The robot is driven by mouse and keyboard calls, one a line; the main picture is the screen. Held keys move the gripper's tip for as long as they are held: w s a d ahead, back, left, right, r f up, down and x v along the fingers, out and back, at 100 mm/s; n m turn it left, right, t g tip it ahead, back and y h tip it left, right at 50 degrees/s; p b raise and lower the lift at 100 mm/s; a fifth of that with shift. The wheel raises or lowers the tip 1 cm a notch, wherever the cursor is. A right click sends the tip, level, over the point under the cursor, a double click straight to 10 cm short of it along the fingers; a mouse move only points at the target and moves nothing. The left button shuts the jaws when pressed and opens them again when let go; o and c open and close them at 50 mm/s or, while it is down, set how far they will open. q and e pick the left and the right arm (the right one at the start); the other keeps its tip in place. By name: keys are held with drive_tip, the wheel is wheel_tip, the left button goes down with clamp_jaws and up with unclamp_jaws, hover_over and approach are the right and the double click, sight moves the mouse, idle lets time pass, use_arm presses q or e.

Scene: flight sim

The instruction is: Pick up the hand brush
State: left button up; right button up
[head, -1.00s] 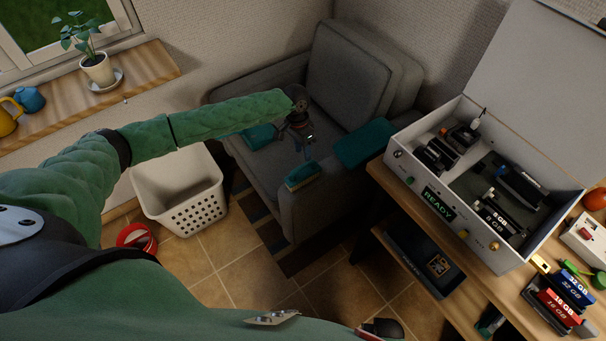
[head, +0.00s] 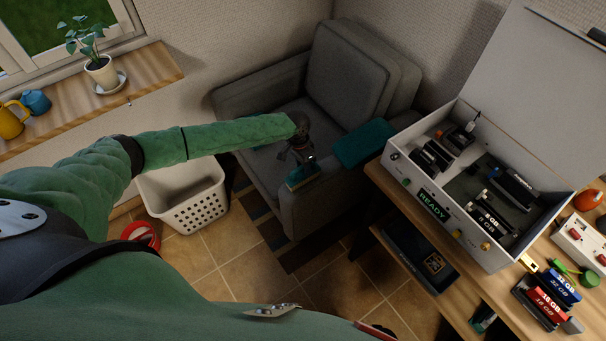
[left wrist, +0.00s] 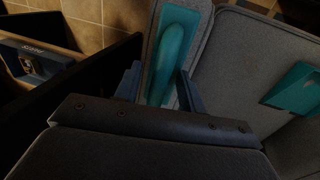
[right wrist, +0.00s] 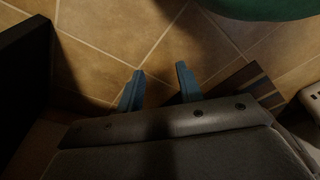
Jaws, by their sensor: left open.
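The hand brush, teal with a long rounded handle, lies at the front of the grey armchair (head: 262,172) in the head view (head: 302,179). In the left wrist view its handle (left wrist: 174,45) extends up and away between the finger tips. My left gripper (head: 303,160) is over the brush, open. In the left wrist view its two fingers (left wrist: 158,76) stand apart on either side of the brush's near end. I cannot tell whether they touch it. My right gripper (right wrist: 160,72) is open and empty above the tiled floor.
A teal cloth-like piece (head: 364,143) lies on the chair's right arm. Another teal object (left wrist: 296,90) is on the seat. A white basket (head: 187,201) stands left of the chair. A wooden workbench (head: 465,287) with an open white case (head: 446,216) is at the right.

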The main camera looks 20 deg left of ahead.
use_arm(q)
clamp_jaws()
use_arm(e)
drive_tip(key=shift+w, duration=0.1)
use_arm(q)
drive_tip(key=shift+r, duration=0.1)
use_arm(e)
drive_tip(key=shift+d, duration=0.1)
